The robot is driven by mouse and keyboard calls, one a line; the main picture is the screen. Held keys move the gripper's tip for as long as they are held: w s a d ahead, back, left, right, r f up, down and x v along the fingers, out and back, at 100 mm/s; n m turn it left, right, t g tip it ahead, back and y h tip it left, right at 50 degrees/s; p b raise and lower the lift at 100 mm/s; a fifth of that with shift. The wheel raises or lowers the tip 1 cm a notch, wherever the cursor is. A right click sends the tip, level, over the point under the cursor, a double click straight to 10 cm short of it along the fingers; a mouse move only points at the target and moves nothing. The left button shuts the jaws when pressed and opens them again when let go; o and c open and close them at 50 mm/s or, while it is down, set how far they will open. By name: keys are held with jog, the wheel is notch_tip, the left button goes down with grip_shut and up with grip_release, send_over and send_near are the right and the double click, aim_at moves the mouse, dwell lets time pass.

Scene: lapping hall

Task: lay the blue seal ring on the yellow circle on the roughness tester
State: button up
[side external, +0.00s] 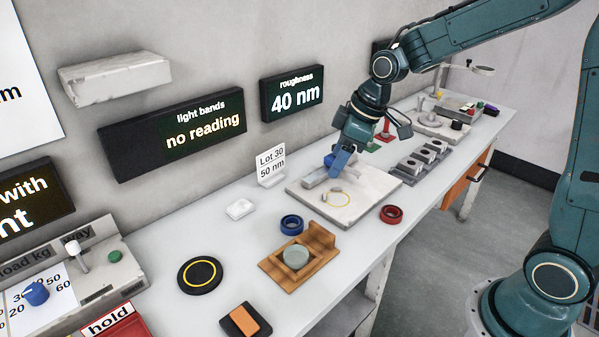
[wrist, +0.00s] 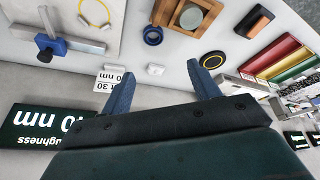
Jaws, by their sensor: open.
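The blue seal ring (side external: 292,225) lies flat on the white bench, left of the roughness tester; it also shows in the wrist view (wrist: 153,36). The roughness tester (side external: 372,203) is a pale plate with a yellow circle (side external: 349,204) on its top. The circle is partly in the wrist view (wrist: 97,14), at the top edge, and a small part of the tester lies over its rim. My gripper (side external: 338,172) is above the back of the tester. In the wrist view its fingers (wrist: 157,72) are wide apart with nothing between them.
A red ring (side external: 391,214) lies right of the tester. A wooden holder (side external: 272,267) with a grey disc stands in front of the blue ring. A black disc with a yellow ring (side external: 200,275) lies farther left. A lot card (side external: 271,167) stands behind.

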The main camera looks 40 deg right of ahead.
jog(key=w+f+n+y, duration=0.1)
jog(key=w+f+n, duration=0.1)
jog(key=w+f, duration=0.5)
notch_tip(320, 180, down, 3)
jog(key=shift+d+r+g, duration=0.1)
jog(key=shift+d+g, duration=0.2)
send_over(294, 217)
jog(key=s, duration=0.3)
jog(key=shift+w+f, duration=0.1)
jog(key=shift+f, duration=3.85)
jog(key=shift+f, duration=0.1)
jog(key=shift+x, duration=2.5)
jog(key=c, duration=0.7)
